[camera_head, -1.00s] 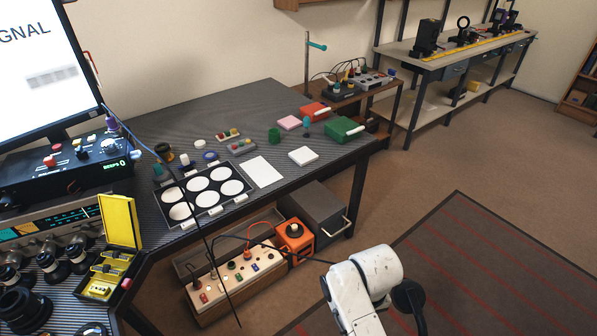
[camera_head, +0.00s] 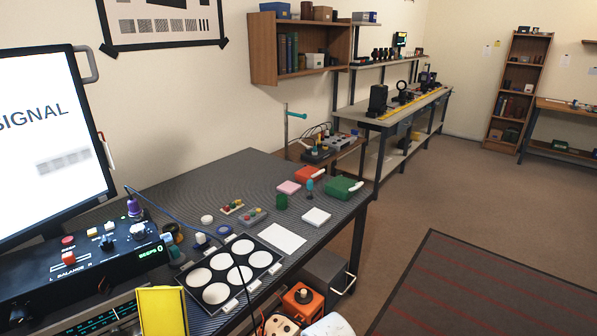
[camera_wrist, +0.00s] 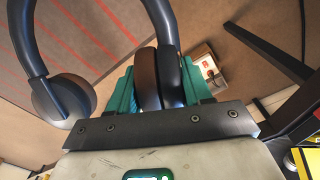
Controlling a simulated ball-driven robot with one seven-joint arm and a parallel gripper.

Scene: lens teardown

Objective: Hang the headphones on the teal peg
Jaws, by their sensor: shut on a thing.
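The teal peg (camera_head: 297,115) sticks out to the right from the top of a thin upright post (camera_head: 286,128) beyond the dark table, in front of the wall. The headphones (camera_wrist: 160,25) show in the wrist view, with a dark grey band and padded ear cups. My gripper (camera_wrist: 160,78) has teal fingers, shut on one ear cup. The other ear cup (camera_wrist: 64,100) hangs free at the left. In the head view my gripper and the headphones are out of frame; only a bit of my white arm shows at the bottom edge.
The dark table (camera_head: 190,190) holds a black tray with white discs (camera_head: 262,258), a green case (camera_head: 342,189), a red case (camera_head: 309,174) and small parts. A wooden side table with cabled gear (camera_head: 322,152) stands near the post. Open floor lies to the right.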

